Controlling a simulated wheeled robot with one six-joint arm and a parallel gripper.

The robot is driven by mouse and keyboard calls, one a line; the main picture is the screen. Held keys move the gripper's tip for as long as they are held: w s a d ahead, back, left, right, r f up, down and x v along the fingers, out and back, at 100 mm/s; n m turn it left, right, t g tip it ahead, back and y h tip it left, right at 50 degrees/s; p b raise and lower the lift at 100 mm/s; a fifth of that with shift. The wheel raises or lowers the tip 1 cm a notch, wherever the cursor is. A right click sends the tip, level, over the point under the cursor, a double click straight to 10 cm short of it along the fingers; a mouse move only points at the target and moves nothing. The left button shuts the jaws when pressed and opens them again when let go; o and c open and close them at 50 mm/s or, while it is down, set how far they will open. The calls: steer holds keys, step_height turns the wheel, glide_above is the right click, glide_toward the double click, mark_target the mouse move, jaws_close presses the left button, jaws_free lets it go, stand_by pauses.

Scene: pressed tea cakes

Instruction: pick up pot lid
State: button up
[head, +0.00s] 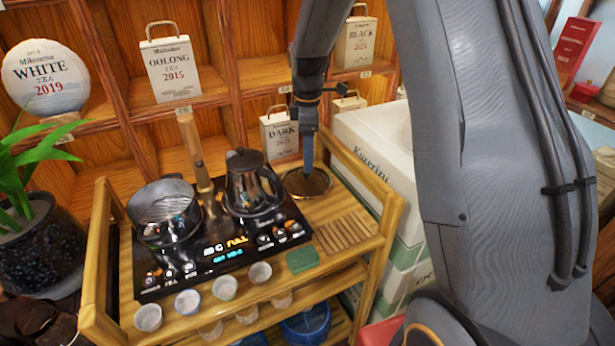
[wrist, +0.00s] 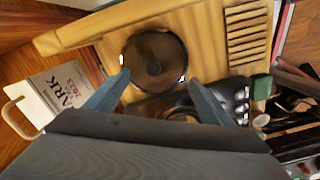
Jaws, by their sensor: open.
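The pot lid (head: 318,187) is a round, dark disc with a thin rim, lying on the wooden cart top right of the kettle. In the wrist view the lid (wrist: 165,52) shows a small dark knob at its middle. My gripper (head: 308,170) is above the lid, pointing down. In the wrist view my gripper (wrist: 156,80) is open, with one blue-grey finger towards each side of the lid and nothing between them. I cannot tell the exact height of the fingertips above the lid. The pot (head: 166,208) stands without a lid on the left of the black cooktop.
The kettle (head: 252,185) stands close left of the lid. A slatted wooden rack (head: 347,232) and green sponge (head: 302,260) lie in front. Several small cups (head: 187,302) line the front edge.

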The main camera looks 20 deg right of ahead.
mark_target(307, 176)
steer(key=shift+w+f, duration=0.2)
steer(key=shift+f, duration=0.05)
steer(key=shift+w+f+p, duration=0.25)
steer(key=shift+f+p, duration=0.45)
steer(key=shift+f, duration=1.15)
steer(key=shift+w+f+p, duration=0.2)
steer(key=shift+f+p, duration=0.5)
steer(key=shift+f, duration=1.15)
steer(key=shift+s+f, duration=0.1)
jaws_close()
